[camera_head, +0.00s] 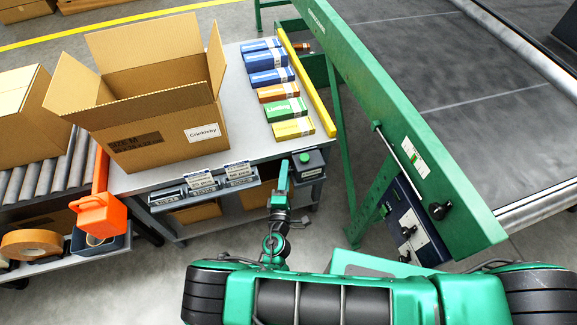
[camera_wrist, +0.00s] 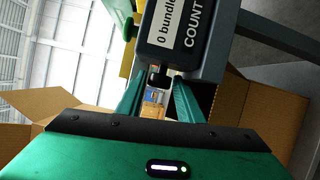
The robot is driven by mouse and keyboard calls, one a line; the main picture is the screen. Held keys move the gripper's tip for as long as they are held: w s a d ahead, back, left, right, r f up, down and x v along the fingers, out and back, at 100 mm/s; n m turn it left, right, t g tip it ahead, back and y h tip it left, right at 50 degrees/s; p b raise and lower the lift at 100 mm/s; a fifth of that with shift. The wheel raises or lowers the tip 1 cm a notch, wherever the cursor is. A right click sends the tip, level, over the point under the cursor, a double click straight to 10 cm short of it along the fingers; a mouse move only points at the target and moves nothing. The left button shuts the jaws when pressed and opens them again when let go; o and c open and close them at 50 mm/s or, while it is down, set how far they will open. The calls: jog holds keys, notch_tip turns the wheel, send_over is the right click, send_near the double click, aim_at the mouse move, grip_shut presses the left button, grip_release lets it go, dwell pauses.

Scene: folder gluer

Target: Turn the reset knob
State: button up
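A dark counter box (camera_head: 308,166) with a green top button stands at the front right corner of the grey table. In the wrist view, the counter box (camera_wrist: 172,30) fills the top middle and shows a "0 bundles" and "COUNT" label. A small black knob (camera_wrist: 158,75) sticks out from its lower edge; I take it for the reset knob. My gripper (camera_wrist: 159,84) is open, one green finger on each side of the knob; I cannot tell whether either touches it. In the head view, my gripper (camera_head: 283,179) is just left of the counter box, and the knob is hidden.
An open carton (camera_head: 160,125) and a row of small boxes (camera_head: 284,108) stand on the table (camera_head: 248,146). Labelled bins (camera_head: 203,185) hang along its front. A green machine frame (camera_head: 400,130) with a black knob (camera_head: 437,210) stands at the right. An orange box (camera_head: 100,214) is at the left.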

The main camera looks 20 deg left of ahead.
jog(key=shift+w, duration=0.25)
jog(key=c, duration=0.8)
jog(key=shift+o, duration=0.3)
jog(key=shift+a+n+g+h, duration=0.1)
jog(key=shift+n+g+h, duration=0.3)
jog(key=shift+g, duration=1)
jog(key=shift+s+n+g, duration=0.15)
jog(key=shift+n+g, duration=0.15)
jog(key=shift+g, duration=0.4)
jog(key=o, duration=0.7)
